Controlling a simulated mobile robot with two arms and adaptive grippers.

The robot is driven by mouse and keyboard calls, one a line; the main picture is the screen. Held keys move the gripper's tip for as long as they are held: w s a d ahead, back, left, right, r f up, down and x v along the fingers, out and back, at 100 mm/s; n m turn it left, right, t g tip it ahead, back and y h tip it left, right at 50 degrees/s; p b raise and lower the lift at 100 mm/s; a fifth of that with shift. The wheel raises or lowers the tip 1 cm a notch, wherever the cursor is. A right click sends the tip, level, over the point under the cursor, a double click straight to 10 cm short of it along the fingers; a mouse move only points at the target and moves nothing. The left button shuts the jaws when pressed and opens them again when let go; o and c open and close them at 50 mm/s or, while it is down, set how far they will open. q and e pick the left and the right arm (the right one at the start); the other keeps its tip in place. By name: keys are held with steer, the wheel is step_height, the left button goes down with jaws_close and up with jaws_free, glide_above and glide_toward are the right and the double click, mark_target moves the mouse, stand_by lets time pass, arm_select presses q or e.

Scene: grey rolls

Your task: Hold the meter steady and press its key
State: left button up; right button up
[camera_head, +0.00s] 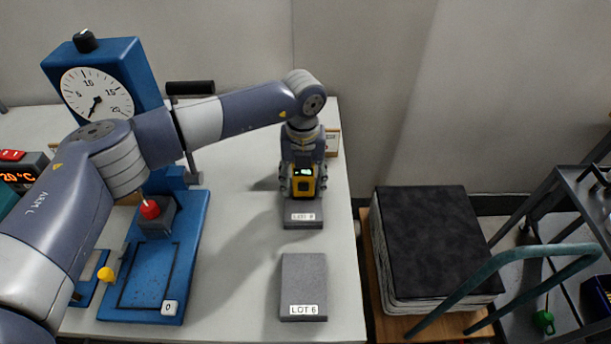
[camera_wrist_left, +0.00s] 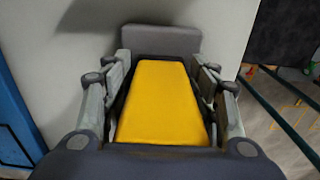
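The meter (camera_head: 303,185) is a small yellow and black device with a lit green display, upright at the far end of the grey block labelled LOT 8 (camera_head: 303,216). I cannot tell whether it touches the block. My left gripper (camera_head: 303,176) comes down over it from above, with fingers at both sides, shut on it. In the left wrist view the yellow back of the meter (camera_wrist_left: 162,105) fills the space between the fingers. The meter's key is too small to make out. My right gripper is not in view.
A second grey block, LOT 6 (camera_head: 304,280), lies nearer on the white table (camera_head: 240,290). A blue press with a dial (camera_head: 95,92) and blue base (camera_head: 190,240) stands left. Right of the table is a black-topped stack (camera_head: 430,235) and a dark cart (camera_head: 590,195).

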arm_select(q)
steer(key=c, duration=0.7)
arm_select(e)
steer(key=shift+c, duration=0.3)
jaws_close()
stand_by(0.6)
